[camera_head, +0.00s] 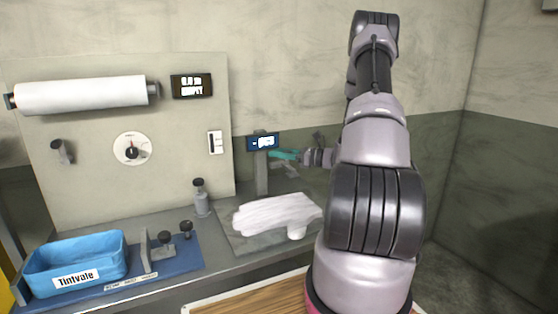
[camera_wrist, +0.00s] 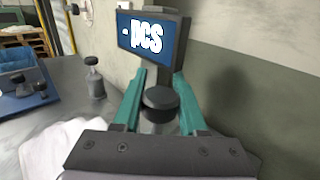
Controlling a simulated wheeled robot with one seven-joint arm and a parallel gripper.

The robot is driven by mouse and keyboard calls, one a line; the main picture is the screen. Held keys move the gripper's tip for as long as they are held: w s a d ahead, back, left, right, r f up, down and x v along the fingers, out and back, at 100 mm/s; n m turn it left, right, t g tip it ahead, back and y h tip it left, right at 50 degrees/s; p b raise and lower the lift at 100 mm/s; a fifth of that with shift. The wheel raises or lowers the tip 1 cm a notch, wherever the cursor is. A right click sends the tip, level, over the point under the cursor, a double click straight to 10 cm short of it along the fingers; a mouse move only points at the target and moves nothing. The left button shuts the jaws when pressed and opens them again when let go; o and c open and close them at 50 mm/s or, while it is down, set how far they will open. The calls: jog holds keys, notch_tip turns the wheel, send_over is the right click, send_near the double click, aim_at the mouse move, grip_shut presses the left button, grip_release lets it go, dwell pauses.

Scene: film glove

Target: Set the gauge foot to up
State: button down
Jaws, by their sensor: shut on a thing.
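The gauge is a grey post with a blue display (camera_head: 263,142) at the back of the bench. In the wrist view its display (camera_wrist: 152,38) reads "- pcs". A round black knob (camera_wrist: 160,98), apparently the handle of the gauge foot, sits in front of the post below the display. My gripper (camera_wrist: 158,78) has its teal fingers on either side of this knob and is shut on it. In the head view my gripper (camera_head: 284,155) is beside the post, just under the display. The foot's own height above the plate is hidden.
A white glove (camera_head: 275,215) lies on the grey plate (camera_head: 240,242) below my gripper. A small grey bottle-like fixture (camera_head: 201,203) stands left of it. A blue bin (camera_head: 75,258) labelled Tintvale is at the left. The back panel holds a white roll (camera_head: 80,95) and a dial (camera_head: 132,149).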

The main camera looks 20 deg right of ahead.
jog(key=shift+c, duration=2.2)
grip_release()
jog(key=shift+d, duration=0.1)
jog(key=v, duration=1)
jog(key=shift+s+d, duration=0.25)
jog(key=shift+s, duration=0.05)
